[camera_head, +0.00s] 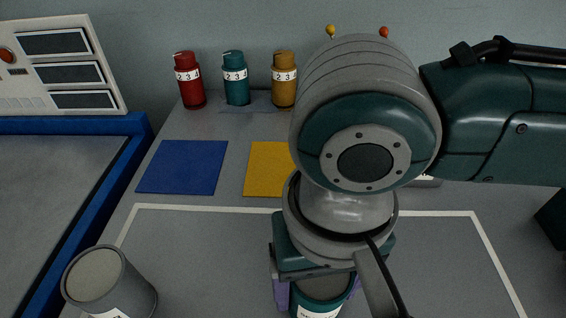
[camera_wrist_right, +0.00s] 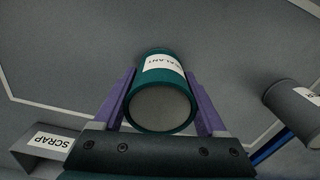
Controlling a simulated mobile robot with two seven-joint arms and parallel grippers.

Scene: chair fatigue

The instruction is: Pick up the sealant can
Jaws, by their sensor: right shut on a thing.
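The sealant can (camera_wrist_right: 160,72) is a teal cylinder with a white label and a grey end. In the right wrist view it sits between the two purple fingers of my right gripper (camera_wrist_right: 163,100), which is shut on it. In the head view the can (camera_head: 321,290) shows at the bottom, partly hidden under my right gripper (camera_head: 318,292) and arm. I cannot tell whether the can touches the table or is lifted. My left gripper is not in view.
A grey can (camera_head: 108,285) stands at the lower left. Red (camera_head: 189,85), teal (camera_head: 236,84) and amber (camera_head: 284,85) bottles stand at the back. Blue (camera_head: 183,167) and yellow (camera_head: 267,168) squares lie empty. A SCRAP bin (camera_wrist_right: 48,142) shows in the wrist view.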

